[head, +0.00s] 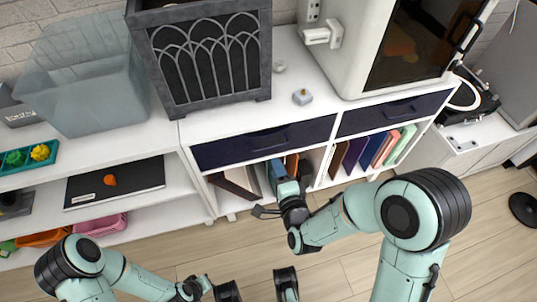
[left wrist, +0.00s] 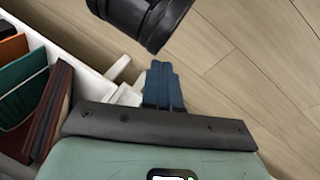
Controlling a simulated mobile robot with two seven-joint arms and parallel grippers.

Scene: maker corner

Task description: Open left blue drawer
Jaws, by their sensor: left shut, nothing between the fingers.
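The left blue drawer (head: 225,152) is a wide navy front under the white cabinet top in the head view. It looks shut, flush with the cabinet, with a dark bar handle (head: 270,140) near its middle. My right gripper (head: 278,170) is just below this drawer, in front of the shelf of books. It seems apart from the handle, and I cannot tell whether its blue fingers are open or shut. My left gripper (left wrist: 164,84) shows in the left wrist view with its blue fingers together and empty. I cannot make it out in the head view.
A second navy drawer (head: 395,112) is to the right. Books (head: 372,150) stand in the open shelf below. The wooden floor (head: 355,260) has clear room.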

